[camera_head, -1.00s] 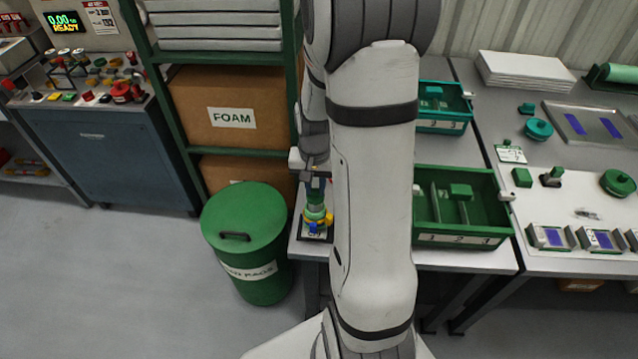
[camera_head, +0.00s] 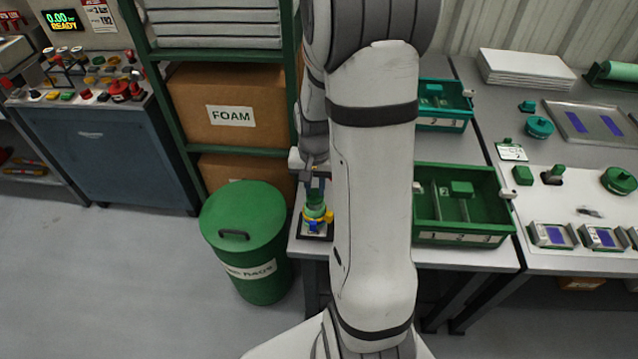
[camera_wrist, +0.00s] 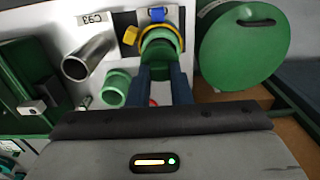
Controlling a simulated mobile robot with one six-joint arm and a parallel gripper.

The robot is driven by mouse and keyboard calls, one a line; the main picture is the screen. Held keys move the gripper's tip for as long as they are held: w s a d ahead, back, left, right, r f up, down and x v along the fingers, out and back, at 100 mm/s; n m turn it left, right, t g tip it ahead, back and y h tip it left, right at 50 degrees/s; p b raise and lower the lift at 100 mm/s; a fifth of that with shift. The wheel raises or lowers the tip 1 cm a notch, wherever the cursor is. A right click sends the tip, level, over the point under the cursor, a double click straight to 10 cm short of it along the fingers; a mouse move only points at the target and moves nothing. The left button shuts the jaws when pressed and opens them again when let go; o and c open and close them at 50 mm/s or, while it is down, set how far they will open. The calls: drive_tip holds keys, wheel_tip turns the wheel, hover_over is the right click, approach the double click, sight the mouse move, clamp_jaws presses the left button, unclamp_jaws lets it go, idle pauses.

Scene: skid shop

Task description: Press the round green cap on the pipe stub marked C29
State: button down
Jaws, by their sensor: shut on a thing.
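My gripper (camera_wrist: 163,72) points down at a fitting on the small dark-edged base plate at the bench's left end. Its fingers are shut on the round green cap (camera_wrist: 160,47), which also shows in the head view (camera_head: 315,208). The cap is at the top of the fitting, with a yellow part (camera_wrist: 130,36) and a blue part (camera_wrist: 157,14) beside it. The pipe stub under the cap is hidden, so I cannot tell how far the cap is seated. A label (camera_wrist: 91,19) on the left is upside down and hard to read.
A green bin (camera_head: 245,225) stands left of the bench. A green divided tray (camera_head: 460,240) sits right of my arm.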

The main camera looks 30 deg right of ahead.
drive_tip(key=shift+f, duration=0.2)
idle(0.4)
drive_tip(key=c, duration=1.2)
unclamp_jaws()
drive_tip(key=shift+c, duration=0.2)
drive_tip(key=shift+o, duration=0.3)
drive_tip(key=o, duration=0.3)
drive_tip(key=shift+o, duration=0.2)
drive_tip(key=shift+r, duration=0.15)
drive_tip(key=shift+r+p, duration=2.75)
drive_tip(key=shift+r, duration=1.2)
drive_tip(key=shift+w, duration=0.1)
